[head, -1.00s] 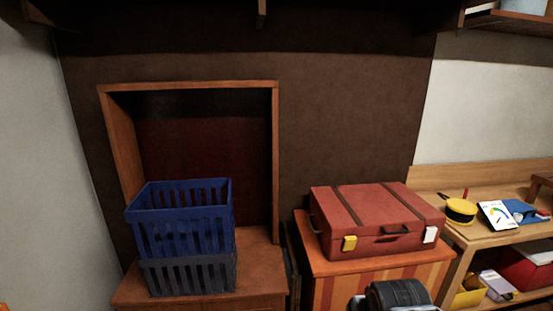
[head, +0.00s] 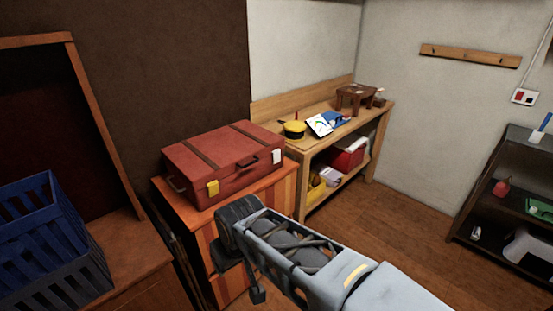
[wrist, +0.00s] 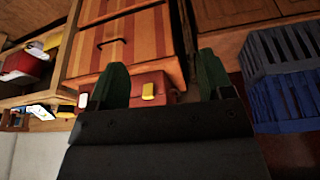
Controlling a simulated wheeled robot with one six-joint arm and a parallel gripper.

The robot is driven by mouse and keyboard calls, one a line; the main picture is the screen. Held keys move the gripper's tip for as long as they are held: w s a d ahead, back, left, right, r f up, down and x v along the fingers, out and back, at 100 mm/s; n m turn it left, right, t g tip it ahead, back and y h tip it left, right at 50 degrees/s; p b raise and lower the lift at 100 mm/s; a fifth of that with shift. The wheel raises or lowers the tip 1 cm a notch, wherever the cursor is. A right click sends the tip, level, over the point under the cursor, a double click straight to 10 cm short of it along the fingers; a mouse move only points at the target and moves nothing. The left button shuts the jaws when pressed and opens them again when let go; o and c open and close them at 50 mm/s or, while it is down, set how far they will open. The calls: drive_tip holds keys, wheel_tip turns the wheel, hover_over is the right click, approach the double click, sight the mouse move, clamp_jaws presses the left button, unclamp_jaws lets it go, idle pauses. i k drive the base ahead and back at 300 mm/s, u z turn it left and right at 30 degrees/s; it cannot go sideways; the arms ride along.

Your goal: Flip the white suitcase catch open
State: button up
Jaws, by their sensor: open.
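The red suitcase (head: 222,160) lies shut on a striped cabinet in the head view. Its white catch (head: 277,156) is at the right end of the front face, and a yellow catch (head: 212,188) is at the left end. A dark handle sits between them. In the wrist view, which is upside down, the suitcase is partly hidden behind my gripper (wrist: 162,82). The white catch (wrist: 83,100) shows left of the fingers and the yellow catch (wrist: 148,90) between them.
The striped orange cabinet (head: 282,193) bears the suitcase. A blue crate (head: 40,225) stands at the left. The floor (head: 380,225) is open at the right.

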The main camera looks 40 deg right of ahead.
sight(276, 153)
drive_tip(key=k, duration=0.6)
drive_tip(key=z, duration=0.75)
drive_tip(key=i, duration=1.25)
drive_tip(key=u, duration=0.15)
